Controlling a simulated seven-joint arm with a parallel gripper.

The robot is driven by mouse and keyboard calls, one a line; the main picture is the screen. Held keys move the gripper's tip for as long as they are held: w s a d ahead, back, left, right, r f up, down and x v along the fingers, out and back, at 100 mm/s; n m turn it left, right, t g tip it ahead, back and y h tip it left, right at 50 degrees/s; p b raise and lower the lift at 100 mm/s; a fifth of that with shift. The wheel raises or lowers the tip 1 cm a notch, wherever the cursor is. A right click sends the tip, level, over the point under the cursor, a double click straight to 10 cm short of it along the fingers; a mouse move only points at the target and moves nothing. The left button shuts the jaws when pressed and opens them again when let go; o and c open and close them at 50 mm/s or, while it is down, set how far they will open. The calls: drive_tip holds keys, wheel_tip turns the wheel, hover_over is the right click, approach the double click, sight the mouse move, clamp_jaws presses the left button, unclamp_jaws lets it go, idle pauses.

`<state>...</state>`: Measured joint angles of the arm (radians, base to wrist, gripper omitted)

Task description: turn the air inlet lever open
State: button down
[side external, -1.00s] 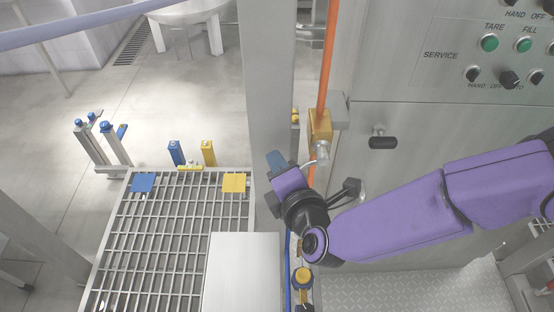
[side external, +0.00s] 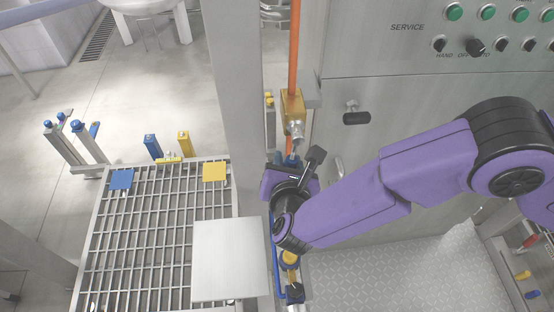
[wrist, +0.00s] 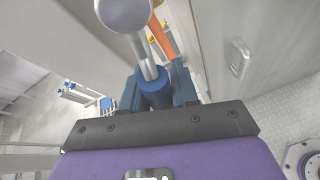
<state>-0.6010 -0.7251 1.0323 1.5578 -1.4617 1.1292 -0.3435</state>
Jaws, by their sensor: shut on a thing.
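The air inlet lever shows in the wrist view as a shiny metal rod (wrist: 148,60) with a blue grip sleeve (wrist: 153,88). Its rod runs up to a round metal end (wrist: 123,10). In the side view the brass valve block (side external: 292,103) sits on the orange pipe, with a silver fitting (side external: 296,130) below it. The lever rod hangs down from that fitting to my gripper (side external: 287,159). In the wrist view my gripper (wrist: 157,90) is shut on the blue sleeve, one blue finger on each side. The sleeve's lower end is hidden by the gripper.
A steel post (side external: 247,110) stands close left of my gripper. The cabinet door with a black handle (side external: 357,117) is on the right, below the control panel (side external: 440,35). A grating (side external: 150,240) and a pale box (side external: 230,260) lie lower left.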

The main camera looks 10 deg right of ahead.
drive_tip(key=shift+d+n+h, duration=0.7)
drive_tip(key=shift+d+n, duration=0.2)
drive_tip(key=shift+d, duration=0.15)
drive_tip(key=shift+f, duration=0.1)
drive_tip(key=c, duration=0.9)
unclamp_jaws()
drive_tip(key=shift+c, duration=0.2)
drive_tip(key=v, duration=1.7)
drive_tip(key=shift+s, duration=0.25)
